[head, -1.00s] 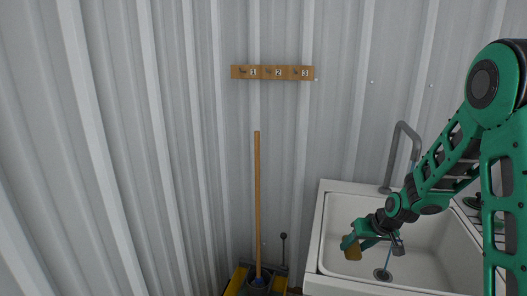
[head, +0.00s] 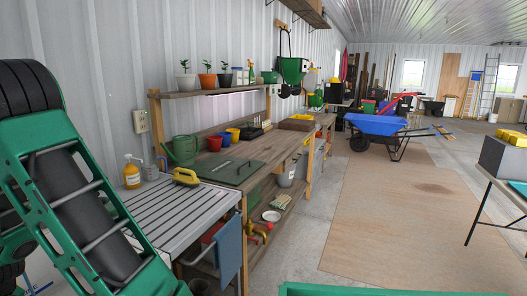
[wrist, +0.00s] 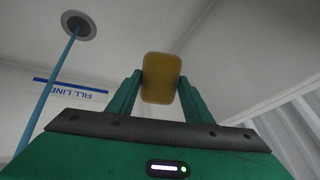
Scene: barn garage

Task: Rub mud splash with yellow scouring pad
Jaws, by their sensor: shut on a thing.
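My gripper (wrist: 160,88) is shut on a yellow scouring pad (wrist: 161,68), which stands up between its two fingers in the wrist view. Behind them are the pale inner walls of the sink (wrist: 115,60), with a round drain (wrist: 78,25) and a blue fill line mark. I cannot tell whether the pad touches the sink. The gripper is outside the head view.
My arm fills the head view's left side. A ribbed drainboard (head: 170,205) carries a soap bottle (head: 132,172) and a yellow-handled item (head: 186,176). A wooden workbench (head: 262,150) runs along the wall. A blue wheelbarrow (head: 376,124) stands behind the open floor sheet (head: 375,220). A table is at right.

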